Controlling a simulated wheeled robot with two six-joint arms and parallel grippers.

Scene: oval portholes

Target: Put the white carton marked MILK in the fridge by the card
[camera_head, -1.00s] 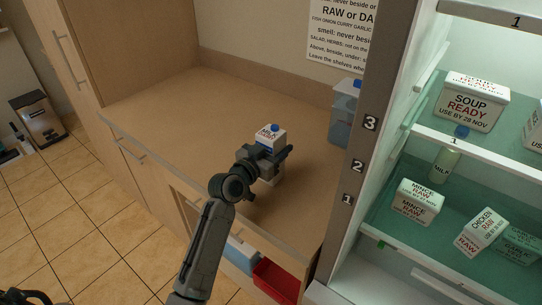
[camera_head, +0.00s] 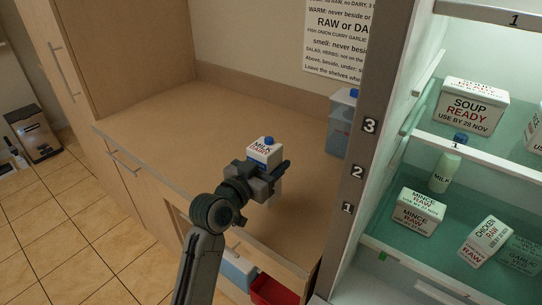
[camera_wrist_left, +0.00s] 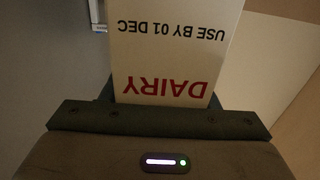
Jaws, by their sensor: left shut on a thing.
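The white MILK carton (camera_head: 264,152) has a blue cap and stands upright above the counter in the head view. My left gripper (camera_head: 262,178) is shut on it around its middle. In the left wrist view the carton (camera_wrist_left: 172,50) fills the space between the fingers and reads DAIRY and USE BY 01 DEC, upside down. The card (camera_head: 338,38) on the wall at the back is partly cut off. The fridge (camera_head: 480,140) stands open at the right with lit glass shelves. I cannot tell whether the carton's base touches the counter. My right gripper is not in view.
The upper fridge shelf holds a SOUP READY box (camera_head: 470,105). The lower shelf holds a MILK bottle (camera_head: 445,170), a MINCE RAW box (camera_head: 419,210) and a CHICKEN RAW box (camera_head: 486,240). A blue container (camera_head: 340,125) stands at the counter's back right. The fridge's side panel (camera_head: 352,150) stands between counter and shelves.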

